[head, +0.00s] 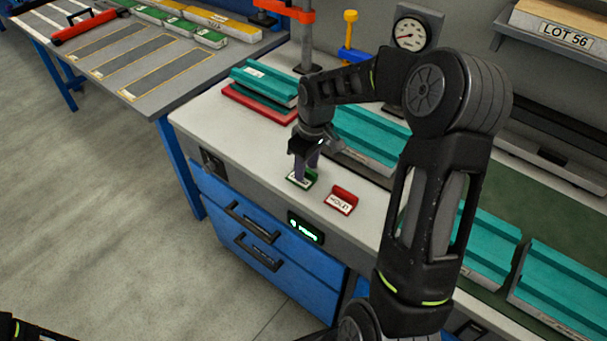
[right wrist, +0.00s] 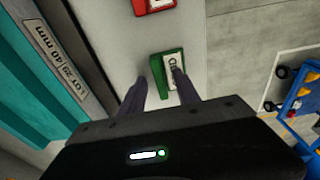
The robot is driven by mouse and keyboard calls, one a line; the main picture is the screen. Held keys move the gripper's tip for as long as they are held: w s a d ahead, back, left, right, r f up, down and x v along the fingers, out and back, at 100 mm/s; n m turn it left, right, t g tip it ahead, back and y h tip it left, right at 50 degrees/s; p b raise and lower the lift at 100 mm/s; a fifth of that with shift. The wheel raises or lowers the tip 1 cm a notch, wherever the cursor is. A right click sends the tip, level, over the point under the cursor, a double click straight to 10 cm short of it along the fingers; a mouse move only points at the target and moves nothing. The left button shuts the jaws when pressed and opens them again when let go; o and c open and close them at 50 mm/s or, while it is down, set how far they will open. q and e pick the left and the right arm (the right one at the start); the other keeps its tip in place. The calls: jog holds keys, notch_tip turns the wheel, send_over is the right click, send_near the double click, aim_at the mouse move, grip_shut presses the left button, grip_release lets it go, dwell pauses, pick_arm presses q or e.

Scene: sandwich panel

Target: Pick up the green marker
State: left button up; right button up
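The green marker (head: 301,180) is a small L-shaped stand with a white label, on the light bench top near its front edge. In the right wrist view the green marker (right wrist: 157,78) lies just beyond my fingertips. My right gripper (head: 306,168) is pointed down over it. In the right wrist view the right gripper (right wrist: 158,83) is open, its two fingers apart; one overlaps the label and the other stands beside the green back with a gap. I cannot tell whether either finger touches it. My left gripper is out of view.
A red marker (head: 341,201) labelled HOLD stands close by on the right. Teal profiles (head: 367,137) lie behind, some on a red base (head: 259,104) at the left. A gauge (head: 410,34) and a red clamp stand (head: 306,30) are at the back. Bench front-left is clear.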

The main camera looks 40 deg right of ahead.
jog(key=shift+c, duration=0.2)
grip_shut()
dwell(0.4)
